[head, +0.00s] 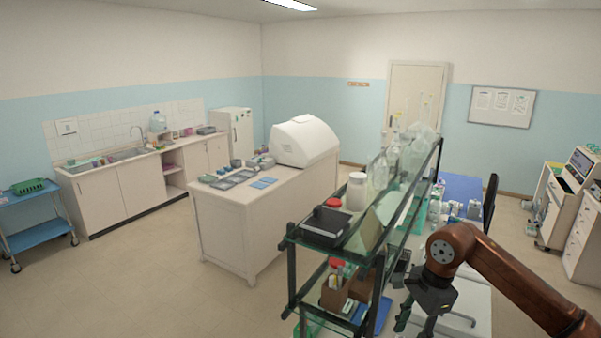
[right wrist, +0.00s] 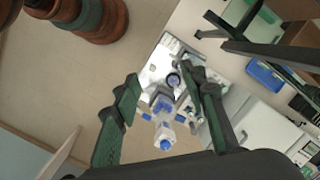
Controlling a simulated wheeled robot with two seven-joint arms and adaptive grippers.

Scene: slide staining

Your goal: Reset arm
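My right arm (head: 490,255) comes in from the right in the head view, bent at the elbow. Its gripper (head: 415,323) points down beside the shelf rack, partly cut off by the lower edge. In the right wrist view the two dark green fingers of the right gripper (right wrist: 160,82) stand wide apart. A clear bottle with blue parts (right wrist: 163,118) shows between them, with gaps on both sides; I see no finger touching it. A metallic tray (right wrist: 152,76) lies beyond it. My left gripper is in no view.
The glass shelf rack (head: 405,215) with bottles and a black box (head: 325,228) stands close left of my right arm. A blue item (right wrist: 265,76) lies on the right in the wrist view. The white island counter (head: 222,220) stands farther left. Open floor (head: 130,285) lies at left.

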